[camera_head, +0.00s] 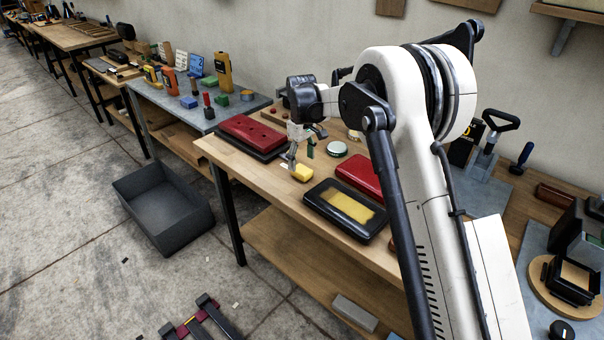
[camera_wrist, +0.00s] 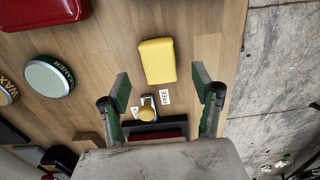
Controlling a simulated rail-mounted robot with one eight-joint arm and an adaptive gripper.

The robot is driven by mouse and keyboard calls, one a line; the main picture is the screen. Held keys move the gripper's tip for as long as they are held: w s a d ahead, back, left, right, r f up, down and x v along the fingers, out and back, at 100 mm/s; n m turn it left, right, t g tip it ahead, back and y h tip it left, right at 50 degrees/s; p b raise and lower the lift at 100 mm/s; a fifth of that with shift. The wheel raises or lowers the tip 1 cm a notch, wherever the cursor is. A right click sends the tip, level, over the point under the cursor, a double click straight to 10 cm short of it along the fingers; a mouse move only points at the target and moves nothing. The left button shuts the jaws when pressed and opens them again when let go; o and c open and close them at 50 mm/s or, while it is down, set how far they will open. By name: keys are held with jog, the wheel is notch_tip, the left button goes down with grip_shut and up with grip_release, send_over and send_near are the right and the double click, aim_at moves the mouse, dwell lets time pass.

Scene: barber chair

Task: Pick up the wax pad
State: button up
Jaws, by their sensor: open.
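A yellow block (camera_head: 302,173), which looks like the wax pad, lies flat on the wooden bench near its front edge. In the wrist view the yellow block (camera_wrist: 158,60) lies just ahead of my fingertips, roughly centred between them and slightly turned. My gripper (camera_head: 291,160) hangs at the bench, close beside the block in the head view. In the wrist view my gripper (camera_wrist: 161,82) has its two green-padded fingers spread wide with nothing between the pads. Contact with the block is not visible.
A black tray with a yellow inside (camera_head: 348,208) sits right of the block, with a red-lidded case (camera_head: 250,133) to its left. A round tin (camera_wrist: 50,77) stands nearby. A small yellow-knobbed item (camera_wrist: 146,110) shows between my fingers. A grey bin (camera_head: 165,205) is on the floor.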

aim_at(302, 169)
notch_tip(302, 169, down, 5)
dwell(0.3)
jog(key=shift+c, duration=0.5)
jog(key=c, duration=1)
jog(key=shift+r, duration=0.1)
